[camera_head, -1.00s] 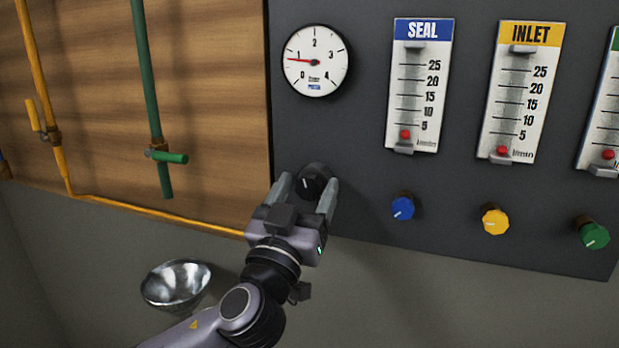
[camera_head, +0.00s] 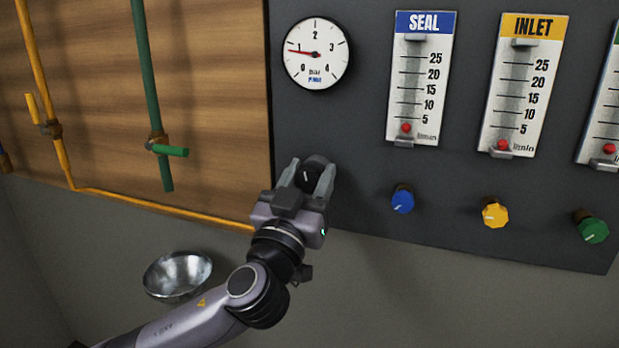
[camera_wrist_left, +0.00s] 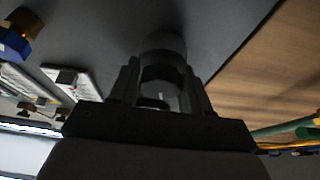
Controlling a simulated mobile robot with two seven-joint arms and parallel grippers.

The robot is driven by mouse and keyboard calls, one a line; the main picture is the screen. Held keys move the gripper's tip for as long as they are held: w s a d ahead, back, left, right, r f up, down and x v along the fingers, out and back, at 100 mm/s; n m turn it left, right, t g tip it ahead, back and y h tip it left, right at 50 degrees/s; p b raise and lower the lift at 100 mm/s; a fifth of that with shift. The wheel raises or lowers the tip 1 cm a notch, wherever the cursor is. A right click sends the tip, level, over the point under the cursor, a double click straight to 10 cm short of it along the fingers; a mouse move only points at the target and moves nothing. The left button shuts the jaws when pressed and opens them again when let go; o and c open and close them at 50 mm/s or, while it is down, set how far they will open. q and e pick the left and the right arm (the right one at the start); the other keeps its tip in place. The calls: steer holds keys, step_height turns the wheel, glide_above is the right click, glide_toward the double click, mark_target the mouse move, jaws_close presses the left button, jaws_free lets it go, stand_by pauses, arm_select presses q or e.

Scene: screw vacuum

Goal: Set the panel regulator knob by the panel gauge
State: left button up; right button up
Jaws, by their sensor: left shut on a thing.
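The regulator knob (camera_head: 315,163) is black with a white mark, on the dark panel (camera_head: 360,210) below the round gauge. My left gripper (camera_head: 309,174) is shut on it, one finger on each side. The left wrist view also shows the knob (camera_wrist_left: 162,72) between the two fingers (camera_wrist_left: 160,88), with part of its white mark in sight. The white panel gauge (camera_head: 317,53) has a scale from 0 to 4. Its red needle points left, close to the 1. My right gripper is in neither view.
Blue (camera_head: 402,199), yellow (camera_head: 495,212) and green (camera_head: 591,227) knobs sit to the right, under the flow meters. A metal bowl (camera_head: 178,274) is below left. Yellow and green pipes with valves run along the wooden wall (camera_head: 215,110).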

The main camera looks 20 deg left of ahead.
arm_select(q)
steer(key=shift+m, duration=0.3)
steer(key=shift+m+h, duration=0.8)
steer(key=shift+m, duration=0.2)
steer(key=shift+r+m+h+p, duration=0.1)
steer(key=shift+m+h+p, duration=0.3)
steer(key=shift+m, duration=0.8)
steer(key=m+g+h+p, duration=0.1)
steer(key=m+p, duration=0.1)
steer(key=m, duration=0.1)
steer(key=m+g+h+p, duration=0.1)
steer(key=m+h+p, duration=0.1)
steer(key=m, duration=0.2)
steer(key=shift+d+r+p, duration=0.1)
steer(key=shift+p, duration=0.3)
steer(key=shift+m+g+h+p, duration=0.4)
steer(key=shift+m+g+p, duration=0.1)
steer(key=shift+m, duration=0.6)
steer(key=shift+f+m+g, duration=0.25)
steer(key=shift+m+g, duration=0.15)
steer(key=shift+m, duration=1)
steer(key=shift+h+p, duration=0.3)
steer(key=shift+h, duration=0.1)
